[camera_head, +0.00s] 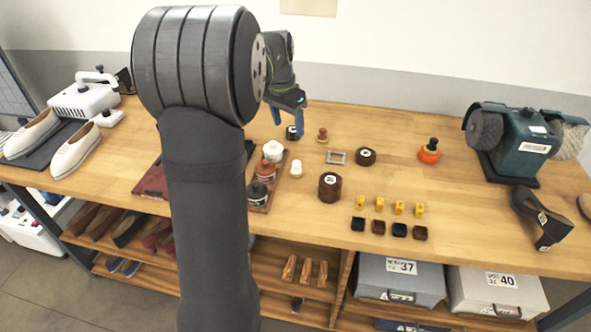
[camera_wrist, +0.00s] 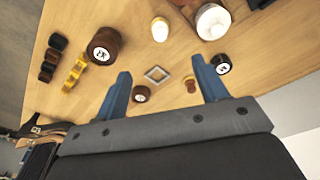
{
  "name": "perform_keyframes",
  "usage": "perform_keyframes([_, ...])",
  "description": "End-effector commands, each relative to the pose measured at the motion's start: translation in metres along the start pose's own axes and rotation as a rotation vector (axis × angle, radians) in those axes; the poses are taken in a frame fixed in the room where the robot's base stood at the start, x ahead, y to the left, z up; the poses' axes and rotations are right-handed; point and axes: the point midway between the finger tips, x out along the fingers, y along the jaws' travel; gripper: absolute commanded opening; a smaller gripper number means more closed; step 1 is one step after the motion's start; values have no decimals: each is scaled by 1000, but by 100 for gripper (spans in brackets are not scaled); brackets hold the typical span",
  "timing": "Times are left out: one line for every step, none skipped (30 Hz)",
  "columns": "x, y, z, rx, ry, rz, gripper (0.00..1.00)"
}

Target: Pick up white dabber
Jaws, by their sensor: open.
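The small white dabber (camera_head: 296,168) stands on the wooden bench beside the tray of jars. In the wrist view the white dabber (camera_wrist: 160,29) is near the top middle, beyond the fingertips and apart from them. My gripper (camera_head: 289,122) is over the back of the bench, behind the dabber. Its blue fingers (camera_wrist: 163,72) are spread open in the wrist view, and nothing is held between them.
A tray (camera_head: 278,182) with a white-topped jar (camera_head: 273,151) and darker jars is left of the dabber. A brown round tin (camera_head: 329,187), a small metal frame (camera_head: 337,157), a brown dabber (camera_head: 322,135) and a black-topped tin (camera_wrist: 221,64) stand nearby. Bare wood surrounds them.

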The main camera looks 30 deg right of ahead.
Motion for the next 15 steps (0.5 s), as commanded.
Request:
perform_keyframes([4, 4, -4, 34, -9, -10, 66])
perform_keyframes([7, 4, -4, 46, -13, -15, 66])
perform_keyframes([11, 4, -5, 56, -16, -19, 66])
perform_keyframes([15, 4, -5, 60, -18, -20, 66])
perform_keyframes([20, 4, -5, 61, -19, -19, 66])
perform_keyframes([27, 4, -4, 60, -19, -19, 66])
perform_keyframes([33, 4, -4, 59, -19, -19, 66])
perform_keyframes([40, 4, -4, 58, -20, -18, 66])
perform_keyframes([49, 4, -4, 58, -19, -18, 66])
perform_keyframes([56, 4, -3, 58, -20, -17, 66])
perform_keyframes([62, 4, -4, 58, -19, -18, 66])
perform_keyframes([71, 3, -3, 57, -19, -17, 66])
perform_keyframes([78, 3, -4, 57, -18, -17, 66])
perform_keyframes([84, 3, -3, 57, -18, -17, 66])
perform_keyframes([92, 3, -3, 57, -18, -17, 66])
